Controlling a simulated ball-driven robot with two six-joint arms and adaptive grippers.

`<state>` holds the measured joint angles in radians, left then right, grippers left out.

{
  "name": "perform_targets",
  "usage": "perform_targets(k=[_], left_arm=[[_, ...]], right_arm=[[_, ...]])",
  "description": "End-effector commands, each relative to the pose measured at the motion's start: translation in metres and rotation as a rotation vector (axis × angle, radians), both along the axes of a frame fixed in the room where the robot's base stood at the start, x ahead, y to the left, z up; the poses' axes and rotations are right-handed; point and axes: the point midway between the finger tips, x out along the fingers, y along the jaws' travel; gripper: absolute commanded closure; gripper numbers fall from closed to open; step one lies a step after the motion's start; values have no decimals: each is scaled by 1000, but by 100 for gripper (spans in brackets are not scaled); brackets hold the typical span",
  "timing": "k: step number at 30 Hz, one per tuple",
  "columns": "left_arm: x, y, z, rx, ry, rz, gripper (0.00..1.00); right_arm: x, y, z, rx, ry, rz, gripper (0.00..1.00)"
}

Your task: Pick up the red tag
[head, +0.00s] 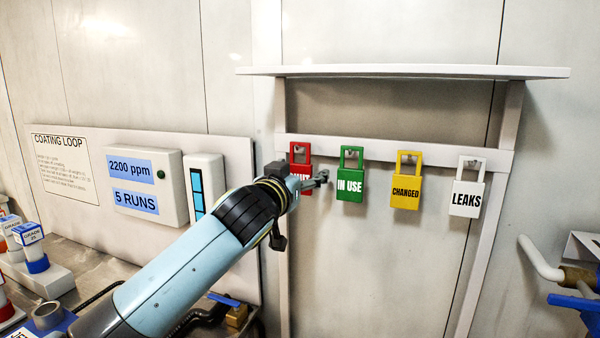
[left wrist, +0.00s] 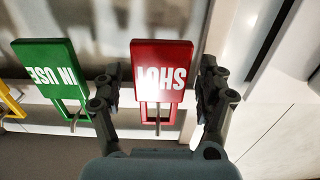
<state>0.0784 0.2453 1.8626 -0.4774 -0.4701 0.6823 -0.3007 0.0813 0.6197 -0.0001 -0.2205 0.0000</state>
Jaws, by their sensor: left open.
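The red tag (head: 300,153) hangs from a hook on the white rail, leftmost in a row of tags. In the head view my left gripper (head: 318,181) covers much of its lower part. In the left wrist view the red tag (left wrist: 161,72) appears upside down with white lettering that looks like "SHUT". My left gripper (left wrist: 161,90) is open, with one finger on each side of the red tag. A gap shows on the left side; I cannot tell whether the right finger touches it. My right gripper is not in view.
The green IN USE tag (head: 350,174) hangs close to the right of the red tag. The yellow CHANGED tag (head: 406,180) and white LEAKS tag (head: 467,187) hang further right. A white shelf (head: 400,71) juts out above. A meter box (head: 145,185) is at left.

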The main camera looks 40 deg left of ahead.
Motion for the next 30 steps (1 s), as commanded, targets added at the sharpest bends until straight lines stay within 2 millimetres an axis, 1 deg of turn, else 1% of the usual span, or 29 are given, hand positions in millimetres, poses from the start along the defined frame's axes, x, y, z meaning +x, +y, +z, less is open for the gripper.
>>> perform_targets(k=[2,12,13,14,22,27,30], left_arm=[[0,0,0,0,0,0,26],[0,0,0,0,0,0,71],[0,0,0,0,0,0,75],[0,0,0,0,0,0,76],[0,0,2,0,-2,0,77],[0,0,16,1,-4,0,77],[-17,-4,13,0,0,-1,77]], right_arm=[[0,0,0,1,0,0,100],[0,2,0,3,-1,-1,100],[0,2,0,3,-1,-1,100],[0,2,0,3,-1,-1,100],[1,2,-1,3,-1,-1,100],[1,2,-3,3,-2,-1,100],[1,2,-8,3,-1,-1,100]])
